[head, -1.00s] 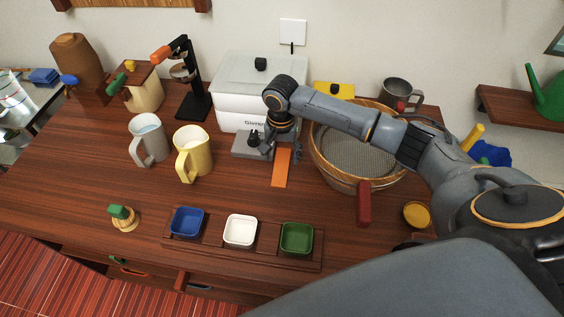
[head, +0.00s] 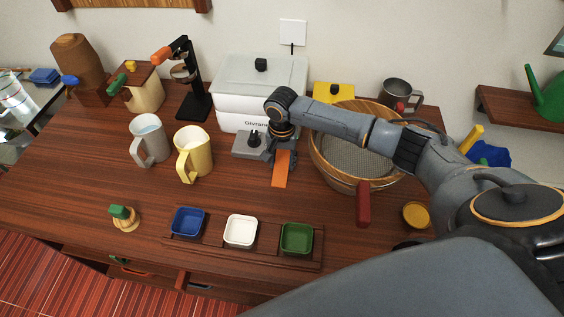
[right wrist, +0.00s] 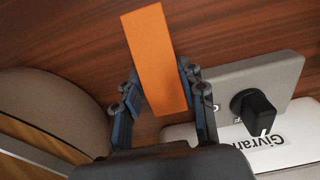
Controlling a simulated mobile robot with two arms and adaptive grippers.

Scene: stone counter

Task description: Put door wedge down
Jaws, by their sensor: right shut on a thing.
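The door wedge (head: 281,174) is a flat orange piece in front of the steamer's grey control base. My right gripper (head: 283,157) is shut on its rear end, and the front part sticks out toward the counter's front. In the right wrist view the wedge (right wrist: 153,50) runs up between the two blue-black fingers (right wrist: 160,92). The wedge is at or just above the wooden top; I cannot tell whether it touches. My left gripper is out of view.
The white steamer (head: 235,112) stands behind the gripper, its knob base close at the left. A wooden-rimmed sieve (head: 360,187) is close at the right. A tray with blue, white and green bowls (head: 297,238) lies in front. Clear wood is left of the wedge, near the yellow mug (head: 192,160).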

